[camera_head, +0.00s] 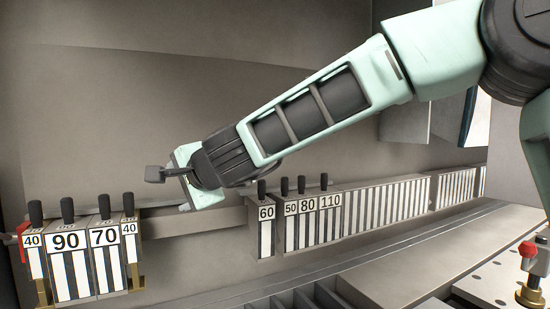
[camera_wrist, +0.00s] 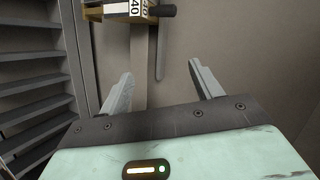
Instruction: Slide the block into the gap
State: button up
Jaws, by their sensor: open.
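White-and-black striped blocks with black upright handles sit along a rail. At the left is a group: a 40 block (camera_head: 33,256), a 90 block (camera_head: 68,262), a 70 block (camera_head: 105,258) and another 40 block (camera_head: 130,250). A wide gap showing bare rail (camera_head: 195,222) separates them from the 60 block (camera_head: 265,228). A narrow gap lies between the 60 block and the 50 block (camera_head: 290,228). My gripper (camera_wrist: 160,69) is open and empty above the wide gap. In the wrist view, a 40 block (camera_wrist: 137,8) lies beyond the fingertips. The head view does not show both fingers clearly.
The 80 block (camera_head: 307,222) and 110 block (camera_head: 330,215) adjoin a long row of striped segments (camera_head: 390,205). A red part (camera_head: 22,240) is at the far left. A slotted bed (camera_head: 345,270) runs in front. A red-topped fitting (camera_head: 528,262) stands at right.

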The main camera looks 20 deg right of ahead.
jog(key=w+d+r+m+t+h+p, duration=0.1)
jog(key=w+d+r+m+h, duration=0.1)
jog(key=w+d+m, duration=0.25)
jog(key=w+d+r+m+t+h, duration=0.1)
jog(key=w+d+r+m+h, duration=0.2)
jog(key=w+d+m, duration=0.15)
jog(key=m+g+h+p, duration=0.25)
jog(key=m+g, duration=0.25)
jog(key=m, duration=0.6)
send_over(261, 209)
jog(key=s+b, duration=0.1)
jog(key=s, duration=0.2)
jog(key=f, duration=0.1)
jog(key=s+d+f+m+g+y, duration=0.1)
jog(key=s+d+m+g+y, duration=0.1)
jog(key=d+m+g, duration=0.15)
jog(key=s+p+x, duration=0.1)
jog(key=p+x, duration=0.4)
jog(key=x, duration=1.2)
jog(key=shift+a+f+g, duration=0.45)
jog(key=shift+f, duration=0.2)
